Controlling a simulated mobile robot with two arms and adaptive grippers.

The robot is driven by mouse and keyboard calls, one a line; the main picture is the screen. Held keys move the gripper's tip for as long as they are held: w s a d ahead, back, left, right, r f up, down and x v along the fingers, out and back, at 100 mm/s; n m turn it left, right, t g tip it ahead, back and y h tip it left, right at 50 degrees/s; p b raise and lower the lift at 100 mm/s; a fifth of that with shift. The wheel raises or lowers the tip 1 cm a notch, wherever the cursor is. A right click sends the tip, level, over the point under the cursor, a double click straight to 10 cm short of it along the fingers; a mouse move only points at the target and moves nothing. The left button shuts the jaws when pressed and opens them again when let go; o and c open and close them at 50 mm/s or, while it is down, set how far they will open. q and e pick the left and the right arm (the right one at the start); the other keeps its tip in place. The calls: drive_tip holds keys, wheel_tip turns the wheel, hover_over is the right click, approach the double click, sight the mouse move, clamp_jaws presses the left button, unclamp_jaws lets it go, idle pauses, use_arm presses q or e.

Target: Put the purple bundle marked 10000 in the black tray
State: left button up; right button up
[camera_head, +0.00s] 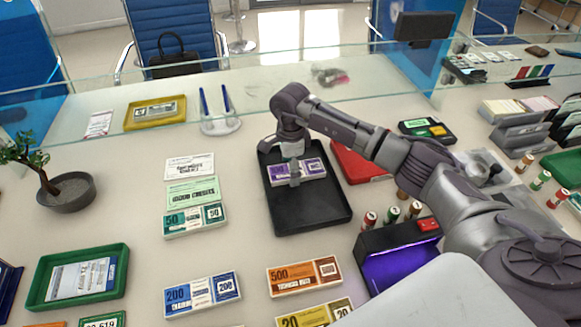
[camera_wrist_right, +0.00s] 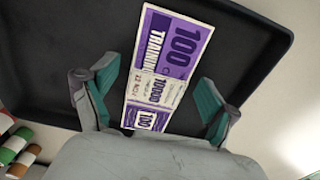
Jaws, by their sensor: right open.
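The purple bundle (camera_head: 310,169) lies in the upper part of the black tray (camera_head: 310,212). In the right wrist view, the purple bundle (camera_wrist_right: 165,60) has a white band marked 10000 and rests flat on the floor of the black tray (camera_wrist_right: 60,50). My right gripper (camera_head: 294,180) is over the bundle in the head view. In the right wrist view, my right gripper (camera_wrist_right: 155,95) is open, with a green-padded finger on each side of the bundle and visible gaps between. My left gripper is not in view.
A red tray (camera_head: 352,165) stands right beside the black tray. A black box with purple light (camera_head: 400,262) and several coin rolls (camera_head: 391,214) are at the lower right. Green 50 bundles (camera_head: 195,220) lie to the left. An orange 500 bundle (camera_head: 304,276) lies in front.

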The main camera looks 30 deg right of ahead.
wheel_tip(320, 180, up, 12)
drive_tip(key=b, duration=0.1)
drive_tip(key=shift+r, duration=0.15)
idle(0.6)
